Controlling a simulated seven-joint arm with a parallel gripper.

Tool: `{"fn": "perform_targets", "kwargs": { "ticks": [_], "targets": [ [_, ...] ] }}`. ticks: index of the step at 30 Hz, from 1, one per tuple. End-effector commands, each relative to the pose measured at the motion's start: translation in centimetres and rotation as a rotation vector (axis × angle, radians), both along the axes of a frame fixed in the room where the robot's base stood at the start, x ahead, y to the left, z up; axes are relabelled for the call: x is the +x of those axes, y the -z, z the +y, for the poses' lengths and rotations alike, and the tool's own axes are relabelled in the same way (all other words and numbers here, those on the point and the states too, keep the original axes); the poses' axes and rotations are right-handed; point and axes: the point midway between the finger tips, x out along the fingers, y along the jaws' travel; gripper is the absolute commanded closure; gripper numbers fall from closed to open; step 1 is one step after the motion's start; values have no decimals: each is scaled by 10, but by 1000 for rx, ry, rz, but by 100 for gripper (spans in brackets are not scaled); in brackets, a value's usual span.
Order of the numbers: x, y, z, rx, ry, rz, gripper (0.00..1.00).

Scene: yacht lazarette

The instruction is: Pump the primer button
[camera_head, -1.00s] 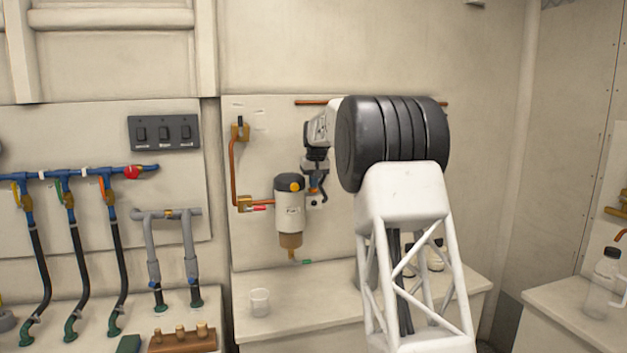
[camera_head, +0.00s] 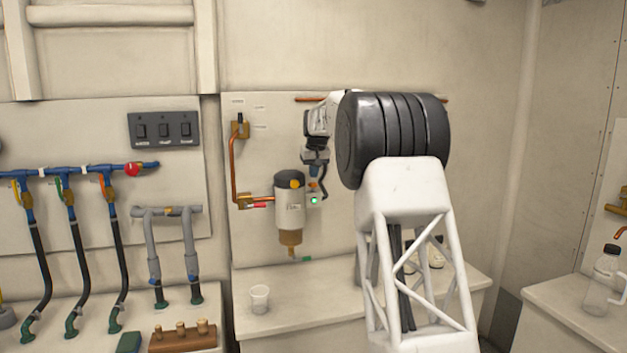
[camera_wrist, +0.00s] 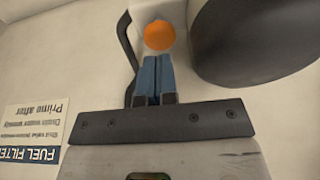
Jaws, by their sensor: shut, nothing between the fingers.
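The primer button looks to be the round orange knob (camera_wrist: 159,35) beyond my fingertips in the wrist view. It sits on a pale mount beside the dark round filter head. In the head view a small orange spot (camera_head: 313,185) shows under my gripper, just right of the fuel filter (camera_head: 289,208). My gripper (camera_wrist: 155,60) is shut and empty, its blue fingers side by side. The tips overlap the knob's near edge; I cannot tell if they press it. A small lamp (camera_head: 314,200) below glows green.
A copper pipe (camera_head: 233,170) with a red-handled valve runs into the filter's left side. A clear cup (camera_head: 260,298) stands on the bench below. Blue manifold and hoses (camera_head: 85,172) are at left, switches (camera_head: 164,130) above. A fuel filter label (camera_wrist: 38,120) shows in the wrist view.

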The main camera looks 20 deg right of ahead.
Motion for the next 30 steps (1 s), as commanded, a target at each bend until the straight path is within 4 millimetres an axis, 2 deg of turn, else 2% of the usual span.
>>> {"fn": "perform_targets", "kwargs": {
  "ticks": [9,18,24,30],
  "targets": [
    [-12,-56,-1,-1,0,-5,100],
    [-23,-95,-1,-1,0,-5,100],
    [-26,-106,-1,0,0,-4,100],
    [-26,-107,-1,0,0,-4,100]
  ]
}}
